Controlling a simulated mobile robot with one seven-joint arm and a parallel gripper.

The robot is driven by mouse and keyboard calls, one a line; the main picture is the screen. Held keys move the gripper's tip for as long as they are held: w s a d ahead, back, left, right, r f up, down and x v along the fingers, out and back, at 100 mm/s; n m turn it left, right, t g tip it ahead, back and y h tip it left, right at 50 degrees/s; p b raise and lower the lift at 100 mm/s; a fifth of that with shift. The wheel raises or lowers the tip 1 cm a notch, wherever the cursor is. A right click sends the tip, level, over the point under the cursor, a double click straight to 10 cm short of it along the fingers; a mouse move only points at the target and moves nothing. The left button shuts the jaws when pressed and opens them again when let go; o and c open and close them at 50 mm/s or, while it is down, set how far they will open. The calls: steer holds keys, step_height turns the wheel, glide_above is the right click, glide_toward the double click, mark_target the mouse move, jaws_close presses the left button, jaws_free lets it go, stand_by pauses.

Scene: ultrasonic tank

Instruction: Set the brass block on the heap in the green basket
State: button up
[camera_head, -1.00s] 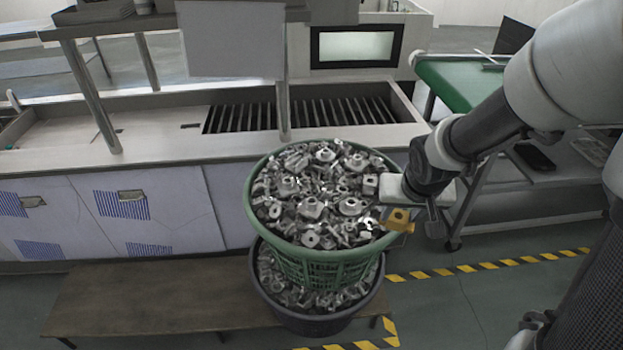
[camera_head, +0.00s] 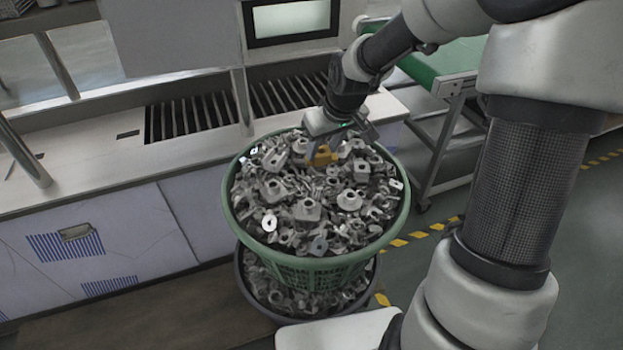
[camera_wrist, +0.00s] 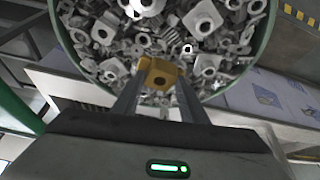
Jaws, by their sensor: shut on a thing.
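The brass block (camera_head: 322,155) is a yellow piece with a round hole, seen over the far part of the heap. In the wrist view the brass block (camera_wrist: 160,75) sits between the two fingertips. My gripper (camera_wrist: 159,84) is shut on it; in the head view my gripper (camera_head: 318,148) reaches down from the far side. The green basket (camera_head: 232,205) is round and full of a heap of grey metal parts (camera_head: 300,195). The block is over the heap inside the rim; I cannot tell whether it touches the parts.
A dark tub (camera_head: 262,300) with more metal parts stands under the green basket. A bench with a slatted basin (camera_head: 190,118) lies behind. A green-topped table (camera_head: 440,60) stands at the back right. Yellow-black tape (camera_head: 425,235) marks the floor.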

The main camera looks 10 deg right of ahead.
steer(key=w+n+y, duration=0.1)
steer(key=w+n, duration=0.1)
steer(key=w, duration=0.2)
glide_toward(313, 174)
steer(key=shift+w+a+r+b, duration=0.2)
steer(key=shift+w+a+b, duration=0.3)
steer(key=shift+w, duration=0.35)
steer(key=shift+f, duration=2.25)
steer(key=shift+f, duration=0.1)
steer(key=shift+f, duration=0.15)
steer(key=o, duration=1.5)
steer(key=shift+c, duration=0.2)
